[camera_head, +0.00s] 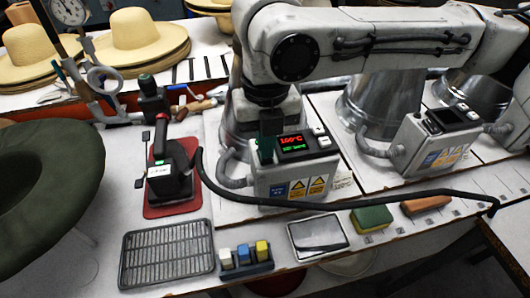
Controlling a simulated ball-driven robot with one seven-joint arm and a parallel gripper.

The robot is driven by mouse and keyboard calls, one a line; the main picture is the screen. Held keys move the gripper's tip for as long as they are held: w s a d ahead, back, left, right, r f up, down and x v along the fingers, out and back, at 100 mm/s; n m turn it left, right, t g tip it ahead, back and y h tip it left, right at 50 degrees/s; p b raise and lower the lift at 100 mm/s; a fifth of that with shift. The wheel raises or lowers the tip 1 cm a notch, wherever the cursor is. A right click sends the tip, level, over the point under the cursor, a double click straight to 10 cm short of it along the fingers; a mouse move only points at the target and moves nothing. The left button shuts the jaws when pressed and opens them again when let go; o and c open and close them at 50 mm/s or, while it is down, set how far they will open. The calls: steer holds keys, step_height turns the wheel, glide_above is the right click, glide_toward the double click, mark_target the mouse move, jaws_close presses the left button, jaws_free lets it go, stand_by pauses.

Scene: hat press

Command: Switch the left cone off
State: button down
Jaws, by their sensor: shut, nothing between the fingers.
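The left cone (232,125) is metal and mostly hidden behind my arm. Its grey control box (262,186) stands in front, with yellow warning labels on the front face. The box's display (294,143) is lit, with red digits that look like 160°C and a green line below. White buttons (321,138) sit right of the display. My gripper (267,150) points down, shut and empty, its tips at the left end of the box's top panel. They cover that part of the panel, and I cannot tell whether they touch it.
Another cone (378,100) and its control box (436,145) with a dark display stand to the right. A black iron (172,172) rests on a red pad left of the box. A black cable (380,199) runs along the front. A wire rack (166,254) lies front left.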

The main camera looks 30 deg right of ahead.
steer(key=shift+f+b, duration=0.35)
steer(key=shift+f, duration=0.3)
steer(key=shift+r, duration=0.1)
stand_by(0.3)
step_height(320, 180, up, 7)
steer(key=p, duration=0.7)
stand_by(0.6)
